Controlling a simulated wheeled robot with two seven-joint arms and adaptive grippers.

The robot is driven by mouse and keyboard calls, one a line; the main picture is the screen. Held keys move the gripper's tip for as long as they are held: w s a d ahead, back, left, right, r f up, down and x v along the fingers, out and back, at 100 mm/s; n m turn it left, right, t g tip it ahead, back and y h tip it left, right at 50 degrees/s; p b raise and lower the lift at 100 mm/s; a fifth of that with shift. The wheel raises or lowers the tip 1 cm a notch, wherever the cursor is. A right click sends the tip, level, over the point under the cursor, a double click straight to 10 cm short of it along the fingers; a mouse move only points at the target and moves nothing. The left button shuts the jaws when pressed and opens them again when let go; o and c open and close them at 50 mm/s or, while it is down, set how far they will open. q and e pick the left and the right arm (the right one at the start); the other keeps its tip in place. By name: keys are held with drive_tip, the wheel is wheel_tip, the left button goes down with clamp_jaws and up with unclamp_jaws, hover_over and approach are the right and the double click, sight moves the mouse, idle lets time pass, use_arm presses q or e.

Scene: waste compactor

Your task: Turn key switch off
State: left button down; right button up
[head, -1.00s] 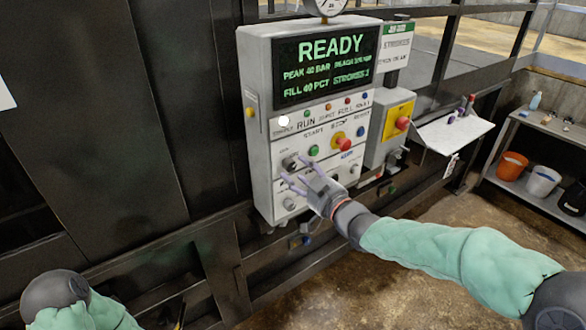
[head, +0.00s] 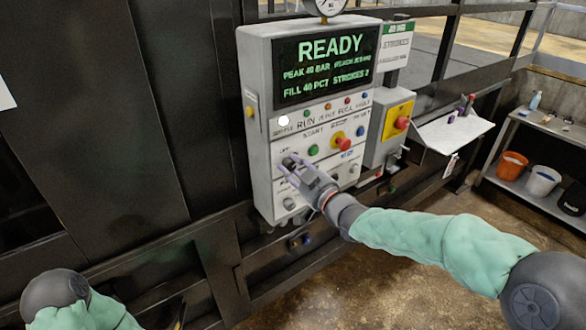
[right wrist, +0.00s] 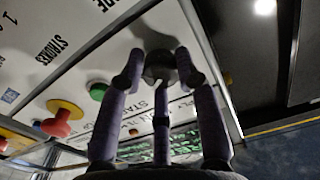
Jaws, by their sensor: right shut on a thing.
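The key switch (head: 289,161) is a dark round knob at the left of the white control panel (head: 262,190), beside the green button. My right gripper (head: 286,164) is at the panel with its purple fingers around the knob. In the right wrist view the dark knob (right wrist: 160,66) sits between the fingers, which are shut on it. A light mark shows on the knob's face. The fingers partly hide it in the head view. My left gripper is not in view; only part of my left arm shows at bottom left.
The screen (head: 325,62) reads READY. A green button (head: 313,150) and a red mushroom button (head: 343,143) are right of the knob. A yellow box with a red button (head: 402,123) stands further right. A shelf with buckets (head: 541,181) is at far right.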

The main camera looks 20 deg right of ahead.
drive_tip(key=shift+f, duration=0.15)
drive_tip(key=shift+f+n+b, duration=0.1)
drive_tip(key=shift+n+b, duration=0.3)
drive_tip(key=shift+b, duration=0.35)
drive_tip(key=n+b, duration=0.7)
drive_tip(key=b, duration=0.2)
drive_tip(key=shift+f, duration=0.15)
clamp_jaws()
drive_tip(key=shift+n+b, duration=1.6)
drive_tip(key=shift+n, duration=0.4)
drive_tip(key=shift+r, duration=0.2)
drive_tip(key=o, duration=1.1)
unclamp_jaws()
drive_tip(key=shift+w+d, duration=0.1)
drive_tip(key=shift+r, duration=0.15)
